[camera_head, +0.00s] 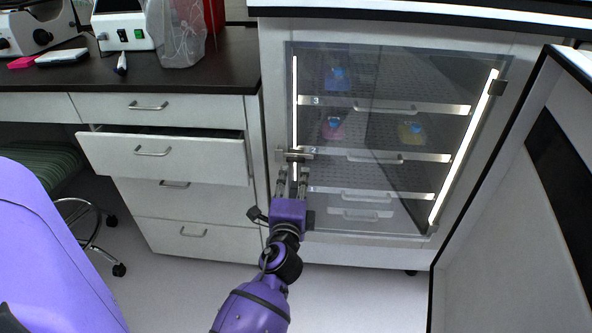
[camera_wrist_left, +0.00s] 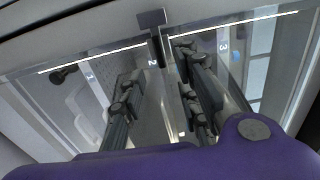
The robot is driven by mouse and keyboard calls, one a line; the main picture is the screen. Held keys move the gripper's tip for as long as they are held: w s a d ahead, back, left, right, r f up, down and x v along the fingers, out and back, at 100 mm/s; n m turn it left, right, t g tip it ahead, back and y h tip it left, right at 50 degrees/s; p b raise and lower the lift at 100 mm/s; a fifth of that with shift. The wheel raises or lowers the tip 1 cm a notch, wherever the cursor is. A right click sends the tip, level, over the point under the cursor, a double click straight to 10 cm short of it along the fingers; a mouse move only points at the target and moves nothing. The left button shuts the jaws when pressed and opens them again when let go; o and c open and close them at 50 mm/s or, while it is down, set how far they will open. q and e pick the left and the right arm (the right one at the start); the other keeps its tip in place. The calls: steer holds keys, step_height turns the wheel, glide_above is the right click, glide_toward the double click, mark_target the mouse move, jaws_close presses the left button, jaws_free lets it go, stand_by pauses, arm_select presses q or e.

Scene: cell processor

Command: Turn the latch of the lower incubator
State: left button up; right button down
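The lower incubator has a clear glass door (camera_head: 385,225) in a white frame, and the door is shut. Its latch (camera_head: 294,154) is a small metal piece at the door's left edge, about mid-height. It also shows as a dark T-shaped piece in the left wrist view (camera_wrist_left: 152,20). My left gripper (camera_head: 292,175) is just below the latch, its fingers pointing up toward it. In the left wrist view the fingers (camera_wrist_left: 155,70) are apart with nothing between their tips. I cannot tell whether they touch the latch. My right gripper is not in view.
A drawer (camera_head: 165,155) sticks out of the cabinet at left. A white panel (camera_head: 520,190) with black edging stands at right. The floor (camera_head: 370,290) in front is clear.

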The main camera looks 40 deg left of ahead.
arm_select(q)
steer(key=v, duration=0.5)
